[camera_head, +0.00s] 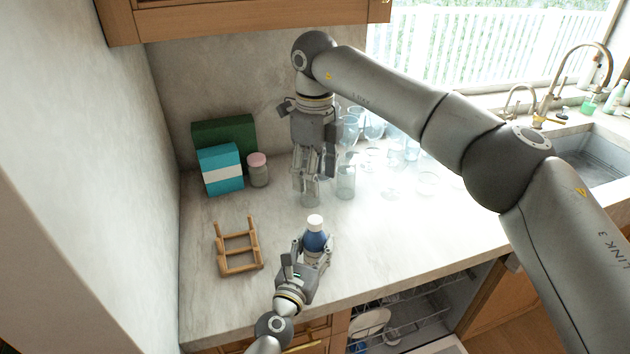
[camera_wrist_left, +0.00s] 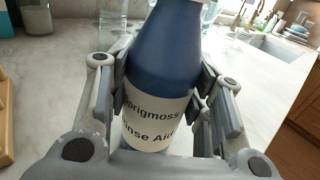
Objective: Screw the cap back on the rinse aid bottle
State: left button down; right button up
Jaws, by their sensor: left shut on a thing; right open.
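The rinse aid bottle (camera_head: 316,241) is blue with a white label and stands upright near the counter's front edge. In the left wrist view the bottle (camera_wrist_left: 162,70) fills the middle, and its label reads "Rinse Aid". The white cap (camera_head: 314,221) shows at the bottle's top in the head view; I cannot tell whether it is screwed tight. My left gripper (camera_head: 312,258) is shut around the bottle's body, one finger on each side. My right gripper (camera_head: 313,178) is open, pointing down behind the bottle, apart from it, in front of the glasses.
Several clear glasses (camera_head: 346,180) stand behind and beside my right gripper. A wooden rack (camera_head: 240,268) stands left of the bottle. A teal box (camera_head: 222,183), a green box (camera_head: 238,128) and a pink-lidded jar (camera_head: 258,175) are at the back left. An open dishwasher (camera_head: 400,312) is below the counter.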

pick_arm(q)
jog(key=c, duration=0.6)
grip_release()
jog(key=shift+s, duration=0.1)
jog(key=v, duration=1.1)
jog(key=shift+s+a, duration=0.15)
jog(key=shift+s, duration=0.25)
